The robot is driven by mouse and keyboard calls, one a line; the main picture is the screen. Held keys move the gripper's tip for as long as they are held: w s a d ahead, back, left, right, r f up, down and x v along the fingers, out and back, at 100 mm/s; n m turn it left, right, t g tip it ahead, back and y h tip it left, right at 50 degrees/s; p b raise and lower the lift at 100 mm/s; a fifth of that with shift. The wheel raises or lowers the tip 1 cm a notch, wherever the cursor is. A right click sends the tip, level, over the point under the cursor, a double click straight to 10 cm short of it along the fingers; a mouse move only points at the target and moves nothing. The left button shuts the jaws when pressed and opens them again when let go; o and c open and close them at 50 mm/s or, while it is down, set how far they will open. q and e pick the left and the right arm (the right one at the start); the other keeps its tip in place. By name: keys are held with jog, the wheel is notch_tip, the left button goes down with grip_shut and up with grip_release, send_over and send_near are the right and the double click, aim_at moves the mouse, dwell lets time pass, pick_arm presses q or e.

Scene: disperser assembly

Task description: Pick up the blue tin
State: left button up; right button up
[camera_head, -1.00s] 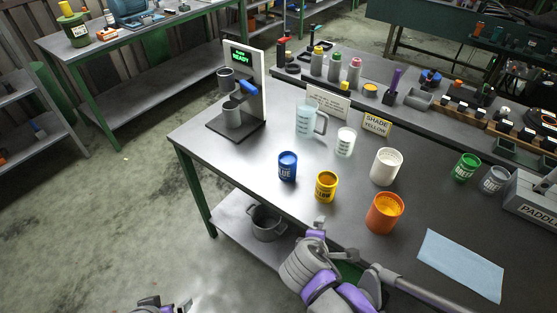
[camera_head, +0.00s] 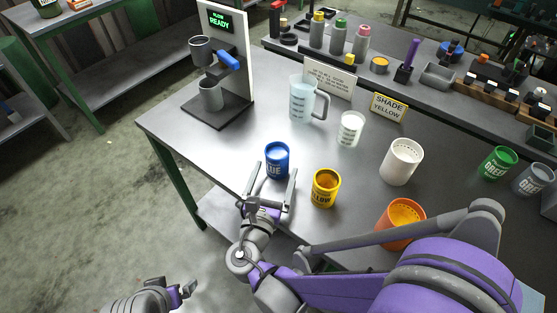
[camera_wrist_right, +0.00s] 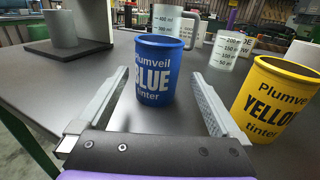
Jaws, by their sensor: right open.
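The blue tin (camera_head: 277,160) stands upright on the table near its front edge; it also shows in the right wrist view (camera_wrist_right: 158,72), lettered "Plumveil BLUE tinter". My right gripper (camera_head: 272,184) is open at the tin, with one finger toward each side of it. In the right wrist view the open fingers (camera_wrist_right: 160,92) point toward the tin, which sits between and just beyond them, with a gap on both sides. My left gripper (camera_head: 186,288) is low at the bottom left, away from the table; its jaw state is unclear.
The yellow tin (camera_head: 326,188) stands just right of my right gripper. An orange tin (camera_head: 401,222) is partly behind my right arm. A white cup (camera_head: 401,162), a small beaker (camera_head: 350,130) and a measuring jug (camera_head: 303,100) stand behind. The dispenser (camera_head: 226,70) is at the back left.

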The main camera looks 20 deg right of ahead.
aim_at(280, 154)
jog(key=x, duration=0.8)
jog(key=shift+w+f, duration=0.1)
jog(key=shift+w, duration=0.2)
jog(key=shift+a, duration=0.1)
grip_shut()
